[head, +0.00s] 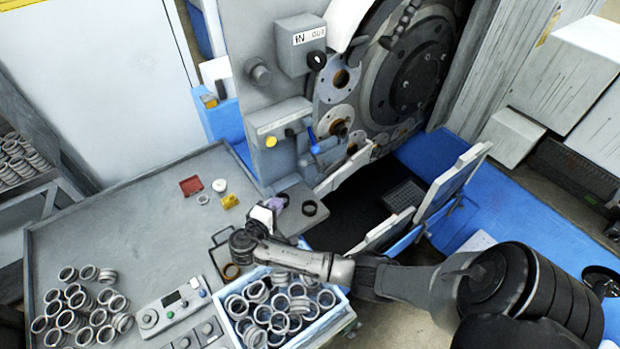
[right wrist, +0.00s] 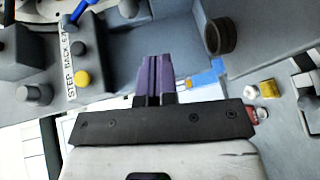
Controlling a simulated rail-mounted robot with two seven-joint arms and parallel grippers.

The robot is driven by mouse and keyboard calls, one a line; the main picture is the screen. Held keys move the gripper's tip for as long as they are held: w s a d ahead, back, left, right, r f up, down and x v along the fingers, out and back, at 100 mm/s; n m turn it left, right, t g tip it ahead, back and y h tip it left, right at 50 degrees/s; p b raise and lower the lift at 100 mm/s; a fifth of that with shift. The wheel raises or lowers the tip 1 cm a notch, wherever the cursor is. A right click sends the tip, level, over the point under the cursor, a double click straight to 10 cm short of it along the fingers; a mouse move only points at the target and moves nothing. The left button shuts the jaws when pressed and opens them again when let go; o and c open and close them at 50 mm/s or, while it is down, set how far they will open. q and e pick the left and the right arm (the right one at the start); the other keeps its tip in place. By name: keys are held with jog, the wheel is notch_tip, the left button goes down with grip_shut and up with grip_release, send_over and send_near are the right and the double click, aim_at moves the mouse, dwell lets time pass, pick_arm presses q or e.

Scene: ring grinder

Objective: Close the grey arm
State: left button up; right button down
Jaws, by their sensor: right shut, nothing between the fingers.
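The ring grinder (head: 235,65) stands at the back, with a large round dark wheel face (head: 415,75). A dark grey jointed arm-like part (head: 398,27) is at its top. I cannot tell for sure whether this is the grey arm of the task. My right gripper (head: 278,203) is over the back right of the grey table, in front of the machine's lower control box (head: 280,125). In the right wrist view its purple fingers (right wrist: 154,76) are together and empty. The control box with a yellow button (right wrist: 82,78) is at upper left there. My left gripper is not visible.
A blue-edged bin (head: 335,315) of metal rings stands at the table's front, below my right forearm. Loose rings (head: 75,315) lie at left beside a control panel (head: 170,305). A dark ring (head: 310,208) is close to the gripper. Two upright panels (head: 455,180) flank the dark opening.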

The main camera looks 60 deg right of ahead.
jog(key=h, duration=0.1)
jog(key=m+g+h+p, duration=0.1)
jog(key=g+p, duration=0.1)
send_near(317, 168)
jog(key=w+d, duration=0.2)
jog(key=d, duration=0.1)
jog(key=shift+s+d+r+p, duration=0.2)
jog(key=shift+s+d+p, duration=0.6)
jog(key=shift+d, duration=0.25)
jog(key=shift+s+d+f+p, duration=0.1)
jog(key=shift+s+d+p, duration=0.2)
jog(key=shift+s+d, duration=0.15)
jog(key=shift+t, duration=0.4)
